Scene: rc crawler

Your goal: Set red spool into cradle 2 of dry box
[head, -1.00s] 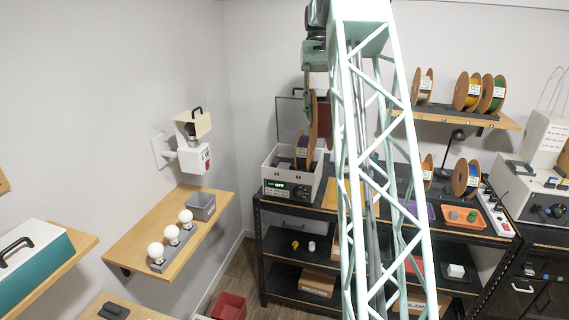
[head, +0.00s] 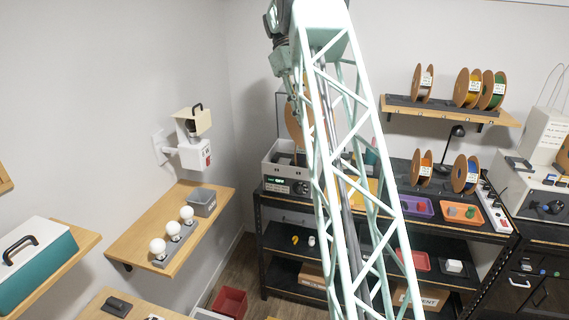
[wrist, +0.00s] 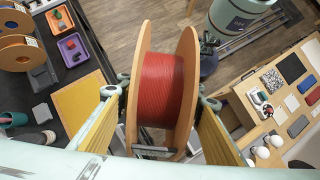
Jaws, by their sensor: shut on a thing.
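The red spool (wrist: 163,88) has tan flanges and red filament and fills the middle of the wrist view. My gripper (wrist: 159,98) is shut on it, one yellow-padded finger on each side. In the head view a tan flange (head: 294,126) shows below my gripper (head: 296,92), partly behind my arm. The dry box (head: 286,183) is a white open-topped box with a lit green display, at the left end of the black bench. The spool appears above or just behind its front; its exact height over the cradles I cannot tell. Cradle 2 is not discernible.
My lattice arm hides the bench middle. To the right stand other spools (head: 466,174), a purple tray (head: 416,206) and an orange tray (head: 465,212). More spools (head: 424,84) sit on the wall shelf. A wooden shelf with bulbs (head: 173,231) is at left.

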